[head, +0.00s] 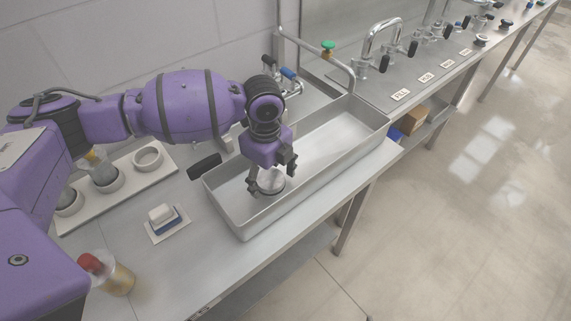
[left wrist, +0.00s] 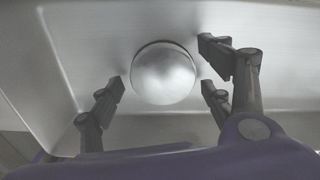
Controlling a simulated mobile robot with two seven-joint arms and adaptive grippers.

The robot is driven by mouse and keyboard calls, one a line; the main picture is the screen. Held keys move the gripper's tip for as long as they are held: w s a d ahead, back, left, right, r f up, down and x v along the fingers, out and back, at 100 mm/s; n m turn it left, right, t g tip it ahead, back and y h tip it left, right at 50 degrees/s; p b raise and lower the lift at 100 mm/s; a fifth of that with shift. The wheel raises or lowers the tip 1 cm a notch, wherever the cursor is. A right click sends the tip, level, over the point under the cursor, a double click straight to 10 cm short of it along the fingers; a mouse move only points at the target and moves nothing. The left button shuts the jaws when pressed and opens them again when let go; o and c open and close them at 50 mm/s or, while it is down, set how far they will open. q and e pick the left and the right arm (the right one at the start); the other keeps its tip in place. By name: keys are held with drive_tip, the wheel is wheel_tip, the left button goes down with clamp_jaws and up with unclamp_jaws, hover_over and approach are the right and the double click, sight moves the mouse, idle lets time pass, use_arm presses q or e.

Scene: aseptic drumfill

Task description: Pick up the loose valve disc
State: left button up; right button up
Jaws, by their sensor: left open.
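The loose valve disc (head: 271,182) is a round, shiny metal piece in the near left part of the steel sink basin (head: 330,135). In the left wrist view the disc (left wrist: 163,73) shows as a smooth silver round near the middle. My left gripper (head: 270,173) is open and points down into the basin over the disc. In the left wrist view its fingers (left wrist: 160,86) stand apart on either side of the disc, with gaps visible. The gripper hides part of the disc in the head view. My right gripper is not in view.
Basin walls surround the gripper closely. A white rack with jars (head: 104,175), a blue and white block (head: 162,218) and a red-capped bottle (head: 108,274) stand to the left. Valves and labels line the bench behind.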

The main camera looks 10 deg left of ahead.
use_arm(q)
drive_tip(key=c, duration=1.6)
drive_tip(key=shift+o, duration=0.2)
